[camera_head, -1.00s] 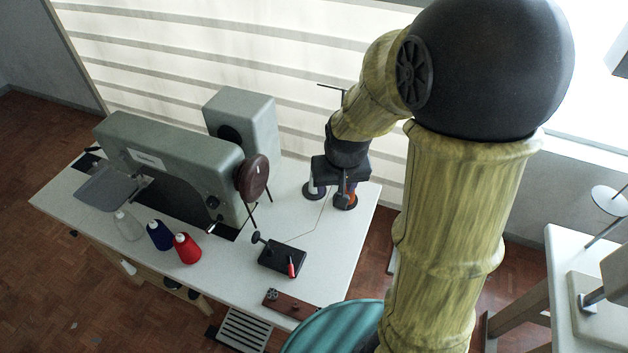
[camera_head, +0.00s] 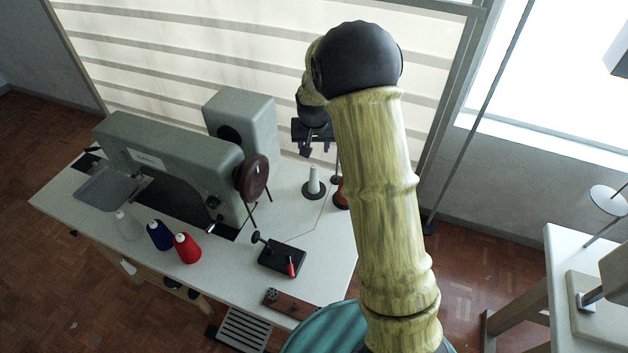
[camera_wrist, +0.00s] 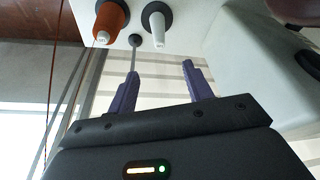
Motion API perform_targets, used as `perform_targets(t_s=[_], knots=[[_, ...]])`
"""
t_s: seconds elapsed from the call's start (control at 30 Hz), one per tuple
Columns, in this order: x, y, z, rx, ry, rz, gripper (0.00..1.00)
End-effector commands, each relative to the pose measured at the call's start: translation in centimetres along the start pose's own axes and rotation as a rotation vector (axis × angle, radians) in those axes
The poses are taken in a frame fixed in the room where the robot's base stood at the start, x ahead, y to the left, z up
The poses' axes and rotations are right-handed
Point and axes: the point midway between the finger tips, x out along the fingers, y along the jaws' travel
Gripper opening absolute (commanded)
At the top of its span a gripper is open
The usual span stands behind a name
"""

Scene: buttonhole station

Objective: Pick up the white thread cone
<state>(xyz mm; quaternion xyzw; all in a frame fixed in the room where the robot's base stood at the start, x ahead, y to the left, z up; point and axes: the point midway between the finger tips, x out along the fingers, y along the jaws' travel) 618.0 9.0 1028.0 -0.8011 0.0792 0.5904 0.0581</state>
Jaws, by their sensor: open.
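A white thread cone (camera_head: 314,177) stands upright on a dark round base at the back right of the sewing table. It also shows at the top of the wrist view (camera_wrist: 155,22), beside an orange cone (camera_wrist: 112,18). My gripper (camera_head: 317,151) is open and empty, above and behind the white cone in the head view. In the wrist view its two purple fingers (camera_wrist: 160,80) are apart, with nothing between them, and the cone is beyond their tips. A second pale cone (camera_head: 127,226) stands at the table's front left.
A grey sewing machine (camera_head: 175,155) with a brown handwheel (camera_head: 252,177) stands left of the white cone. The orange cone (camera_head: 341,194) is close on its right, partly hidden by my arm. Blue (camera_head: 160,236) and red (camera_head: 187,249) cones and a black device (camera_head: 283,259) are nearer the front.

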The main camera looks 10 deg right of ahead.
Motion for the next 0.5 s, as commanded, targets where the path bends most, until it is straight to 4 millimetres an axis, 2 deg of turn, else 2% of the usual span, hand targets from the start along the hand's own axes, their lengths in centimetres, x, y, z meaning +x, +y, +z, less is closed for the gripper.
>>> perform_targets(t_s=[0.5], knots=[[7.7,0.0,0.1,0.000,-0.003,0.000,0.51]])
